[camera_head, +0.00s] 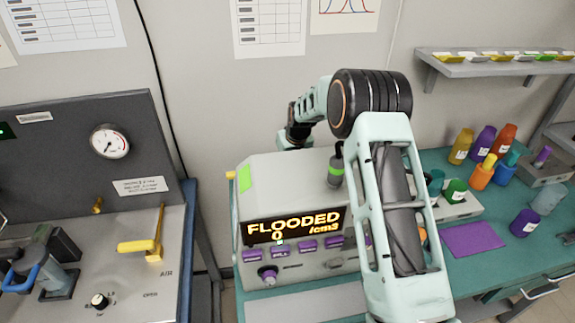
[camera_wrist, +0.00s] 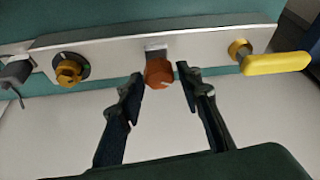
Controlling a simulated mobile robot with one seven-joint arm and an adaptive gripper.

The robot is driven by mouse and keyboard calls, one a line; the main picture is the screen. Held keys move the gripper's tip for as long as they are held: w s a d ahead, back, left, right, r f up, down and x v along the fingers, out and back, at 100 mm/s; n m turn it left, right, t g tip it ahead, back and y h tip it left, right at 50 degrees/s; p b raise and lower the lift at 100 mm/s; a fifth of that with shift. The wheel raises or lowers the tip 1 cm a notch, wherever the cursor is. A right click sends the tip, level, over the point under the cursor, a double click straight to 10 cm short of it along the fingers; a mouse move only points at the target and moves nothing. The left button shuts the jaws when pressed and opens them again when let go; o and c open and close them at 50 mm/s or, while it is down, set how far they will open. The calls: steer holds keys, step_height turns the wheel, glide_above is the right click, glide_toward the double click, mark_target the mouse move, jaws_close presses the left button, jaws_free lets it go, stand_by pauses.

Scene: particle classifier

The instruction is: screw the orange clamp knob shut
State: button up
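The orange clamp knob (camera_wrist: 158,74) shows in the wrist view, just below a small metal block on a long pale metal bar (camera_wrist: 110,52). My gripper (camera_wrist: 161,80) is open, with one dark finger on each side of the knob. The left fingertip is very close to the knob, and a narrow gap shows on the right. Whether either finger touches it I cannot tell. In the head view my arm reaches over the grey instrument (camera_head: 300,165), whose display reads "FLOODED 0 /cm3". The clamp knob and my fingers cannot be made out there.
A yellow-handled lever (camera_wrist: 276,63) sits right of the knob, and a yellow-brown round knob (camera_wrist: 69,70) sits left on the bar. In the head view, coloured jars (camera_head: 483,140) and a purple mat (camera_head: 472,239) are on the right bench. A gauge panel (camera_head: 80,130) stands left.

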steer(key=c, duration=0.7)
steer(key=shift+f+m+b, duration=0.1)
steer(key=shift+m+b, duration=0.2)
steer(key=shift+b, duration=0.05)
steer(key=shift+a+m+h+b, duration=0.15)
steer(key=shift+m+h+b, duration=0.35)
steer(key=shift+m+b, duration=0.4)
steer(key=m+h+b, duration=0.1)
steer(key=m, duration=0.1)
steer(key=shift+m, duration=0.3)
steer(key=m+h+b, duration=0.1)
steer(key=m, duration=0.1)
steer(key=m+h, duration=0.1)
steer(key=m, duration=0.2)
steer(key=shift+a+m+b, duration=0.1)
steer(key=shift+m+b, duration=0.2)
steer(key=shift+b, duration=0.05)
